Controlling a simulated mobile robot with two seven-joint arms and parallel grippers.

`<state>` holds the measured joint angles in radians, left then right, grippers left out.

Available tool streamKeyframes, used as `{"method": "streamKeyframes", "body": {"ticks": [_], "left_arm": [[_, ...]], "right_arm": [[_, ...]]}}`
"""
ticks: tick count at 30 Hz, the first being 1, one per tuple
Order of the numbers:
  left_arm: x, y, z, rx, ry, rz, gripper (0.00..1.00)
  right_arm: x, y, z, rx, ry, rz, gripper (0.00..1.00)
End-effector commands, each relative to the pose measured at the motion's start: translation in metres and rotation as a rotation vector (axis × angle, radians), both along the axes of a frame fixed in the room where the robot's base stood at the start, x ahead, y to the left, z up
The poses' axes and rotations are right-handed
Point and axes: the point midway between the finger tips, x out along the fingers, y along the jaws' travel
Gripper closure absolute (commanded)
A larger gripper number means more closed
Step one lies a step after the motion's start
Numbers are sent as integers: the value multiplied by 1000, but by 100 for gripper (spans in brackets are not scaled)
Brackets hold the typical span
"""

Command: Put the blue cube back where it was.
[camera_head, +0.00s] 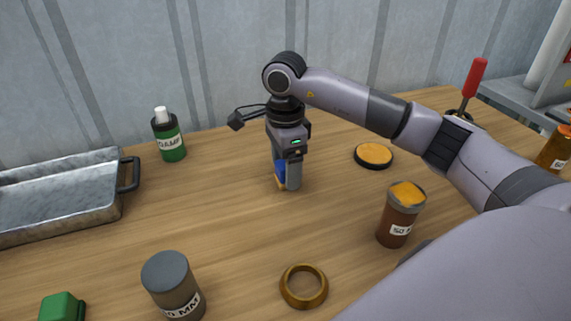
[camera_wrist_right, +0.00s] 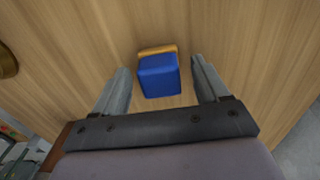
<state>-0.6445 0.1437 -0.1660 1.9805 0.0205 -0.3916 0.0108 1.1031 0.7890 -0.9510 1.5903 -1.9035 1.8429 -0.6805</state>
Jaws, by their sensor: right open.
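The blue cube (camera_head: 280,170) is near the middle of the wooden table, largely hidden behind my right gripper's finger in the head view. In the right wrist view the blue cube (camera_wrist_right: 158,76) lies between the two fingers, with a gap on each side. A thin orange piece (camera_wrist_right: 157,49) shows at its far edge; I cannot tell whether the cube rests on it. My right gripper (camera_head: 287,185) points down over the cube and is open, its fingers on either side. My left gripper is not in view.
A metal tray (camera_head: 128,212) stands at left, a green bottle (camera_head: 168,138) behind. In front are a green block (camera_head: 62,306), grey cylinder (camera_head: 172,284), brass ring (camera_head: 304,305) and brown jar (camera_head: 399,218). An orange-topped disc (camera_head: 374,155) lies to the right. Table around the gripper is clear.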

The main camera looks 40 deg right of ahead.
Motion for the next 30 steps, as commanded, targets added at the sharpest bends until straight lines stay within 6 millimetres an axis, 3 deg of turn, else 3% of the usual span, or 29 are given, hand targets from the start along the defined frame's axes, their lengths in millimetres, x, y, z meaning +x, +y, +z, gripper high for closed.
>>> {"method": "streamKeyframes", "body": {"ticks": [15, 21, 30], "left_arm": [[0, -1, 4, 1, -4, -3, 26], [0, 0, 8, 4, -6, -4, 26], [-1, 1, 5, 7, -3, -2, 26]], "right_arm": [[1, 1, 102, 0, -4, 1, 26], [1, 0, 118, -1, -2, 0, 26], [0, 1, 121, 1, 0, 0, 26]]}}
